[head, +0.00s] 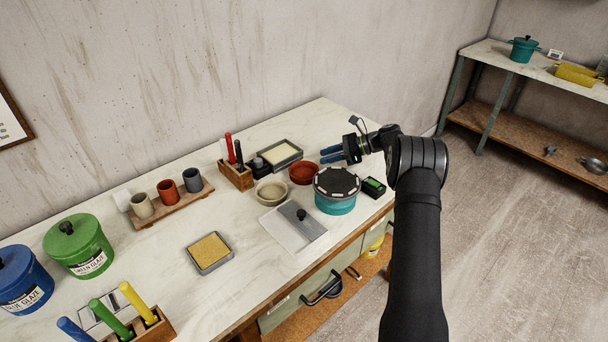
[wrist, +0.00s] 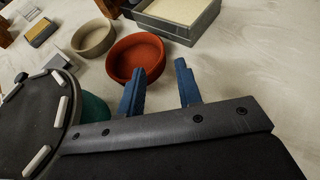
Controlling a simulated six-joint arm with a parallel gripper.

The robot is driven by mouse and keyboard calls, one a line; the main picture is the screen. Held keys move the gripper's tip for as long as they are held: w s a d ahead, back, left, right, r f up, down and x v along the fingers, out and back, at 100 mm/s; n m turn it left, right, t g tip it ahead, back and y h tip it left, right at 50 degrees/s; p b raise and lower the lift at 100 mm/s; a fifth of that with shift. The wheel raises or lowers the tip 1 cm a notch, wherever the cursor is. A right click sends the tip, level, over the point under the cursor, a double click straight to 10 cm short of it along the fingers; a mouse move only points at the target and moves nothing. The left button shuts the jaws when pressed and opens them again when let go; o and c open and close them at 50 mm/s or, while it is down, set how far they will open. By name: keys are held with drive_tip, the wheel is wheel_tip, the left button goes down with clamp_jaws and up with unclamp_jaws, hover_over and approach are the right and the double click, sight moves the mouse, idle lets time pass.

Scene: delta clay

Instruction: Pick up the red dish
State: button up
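The red dish (head: 303,173) is a small round open bowl standing on the table towards its right end. It also shows in the wrist view (wrist: 135,57), upper middle, beyond the fingertips. My gripper (head: 331,154) is just right of and a little behind the dish, with its blue fingers pointing left. In the wrist view the two blue fingers (wrist: 160,80) are apart with nothing between them. The left finger's tip overlaps the near right rim of the dish; I cannot tell if they touch.
A beige bowl (head: 270,191) stands left of the dish. A grey tray with a cream block (head: 279,154) lies behind. A small black-green box (head: 373,187) is right of the pot. Bare tabletop (head: 318,118) lies at the back.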

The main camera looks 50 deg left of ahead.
sight(304, 173)
drive_tip(key=shift+x, duration=3.45)
drive_tip(key=shift+a, duration=0.1)
clamp_jaws()
